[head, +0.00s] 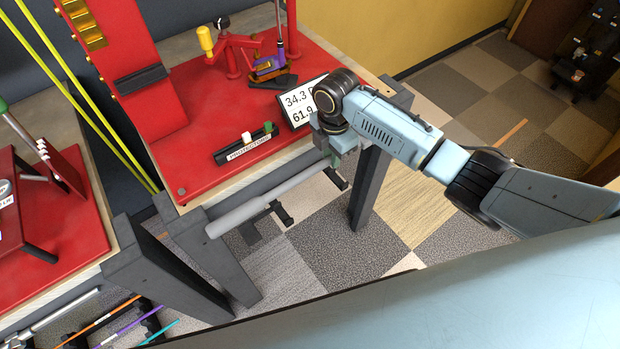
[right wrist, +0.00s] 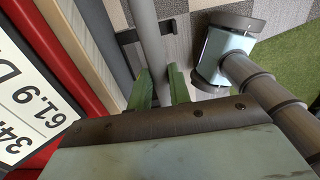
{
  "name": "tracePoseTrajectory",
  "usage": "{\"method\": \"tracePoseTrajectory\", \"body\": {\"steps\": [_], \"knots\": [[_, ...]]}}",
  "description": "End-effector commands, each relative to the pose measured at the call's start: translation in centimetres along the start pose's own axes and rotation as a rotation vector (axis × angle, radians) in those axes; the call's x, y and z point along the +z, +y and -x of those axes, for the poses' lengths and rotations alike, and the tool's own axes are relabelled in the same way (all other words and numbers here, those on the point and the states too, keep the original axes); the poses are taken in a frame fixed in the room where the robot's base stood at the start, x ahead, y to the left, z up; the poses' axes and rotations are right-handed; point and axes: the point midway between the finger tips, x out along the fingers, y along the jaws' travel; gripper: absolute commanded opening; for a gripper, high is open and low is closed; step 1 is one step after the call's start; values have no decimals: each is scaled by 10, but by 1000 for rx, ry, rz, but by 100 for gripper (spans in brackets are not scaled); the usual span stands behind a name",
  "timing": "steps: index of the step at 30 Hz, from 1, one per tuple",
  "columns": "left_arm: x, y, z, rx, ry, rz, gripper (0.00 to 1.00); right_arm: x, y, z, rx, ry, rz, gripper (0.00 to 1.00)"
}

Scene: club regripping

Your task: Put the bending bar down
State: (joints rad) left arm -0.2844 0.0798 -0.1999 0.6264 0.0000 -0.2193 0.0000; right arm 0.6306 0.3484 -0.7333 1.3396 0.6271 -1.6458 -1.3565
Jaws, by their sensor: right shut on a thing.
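The bending bar (head: 265,200) is a long grey bar with a thicker end at the left. It lies slantwise along the front edge of the red-topped bench in the head view. My right gripper (head: 334,158) is shut on it near its right end. In the right wrist view the bar (right wrist: 149,40) runs up between the two green fingers of the gripper (right wrist: 161,88). Black brackets (head: 281,212) show beside the bar at the bench front. I cannot tell whether the bar touches them. My left gripper is not in view.
The red bench (head: 200,165) holds a display (head: 300,102), a labelled black holder (head: 245,150) and a red vise-like tool (head: 235,50). Grey bench legs (head: 370,185) stand around the bar. Another red bench (head: 85,235) is at left. Carpeted floor is open at right.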

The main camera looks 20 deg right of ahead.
Motion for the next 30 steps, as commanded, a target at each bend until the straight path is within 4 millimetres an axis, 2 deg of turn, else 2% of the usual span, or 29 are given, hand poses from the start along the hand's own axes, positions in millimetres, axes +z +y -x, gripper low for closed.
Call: {"method": "tracePoseTrajectory", "body": {"steps": [6, 12, 18, 22, 30], "knots": [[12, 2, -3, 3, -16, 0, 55, -2, -1, -40, -5, 1, -1, 0], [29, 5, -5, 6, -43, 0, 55, -2, 0, -61, -2, 1, -1, 0], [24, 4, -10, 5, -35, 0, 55, -2, -1, -88, -3, 0, -1, 0], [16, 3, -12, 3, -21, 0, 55, -2, 0, -97, -1, 0, 0, 0], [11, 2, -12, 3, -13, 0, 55, -2, 0, -97, 0, 0, 0, 0]]}}
